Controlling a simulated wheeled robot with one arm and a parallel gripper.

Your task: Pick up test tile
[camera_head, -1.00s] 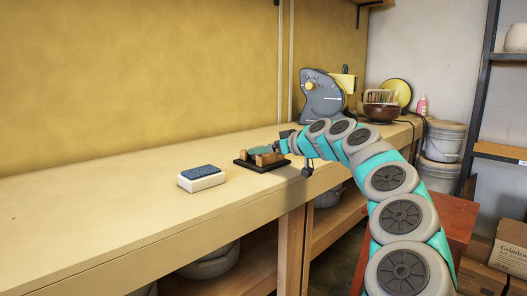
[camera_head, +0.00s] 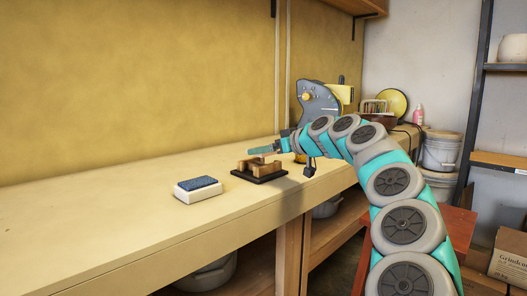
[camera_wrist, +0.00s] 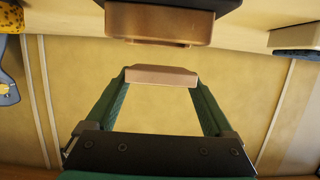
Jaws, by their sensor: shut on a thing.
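The test tile (camera_wrist: 161,75) is a small flat brown piece in the wrist view, held between the tips of my two green fingers. My gripper (camera_head: 254,151) is shut on it, above the small wooden stand (camera_head: 246,165) with a black base on the bench. In the wrist view the stand (camera_wrist: 160,26) is at the top edge, with a visible gap between it and the tile. In the head view the tile is too small to make out clearly.
A blue-topped white block (camera_head: 198,189) lies on the bench (camera_head: 110,215) left of the stand. A grey machine (camera_head: 318,100) and a brown bowl stand farther right, behind my arm. The left of the bench is clear.

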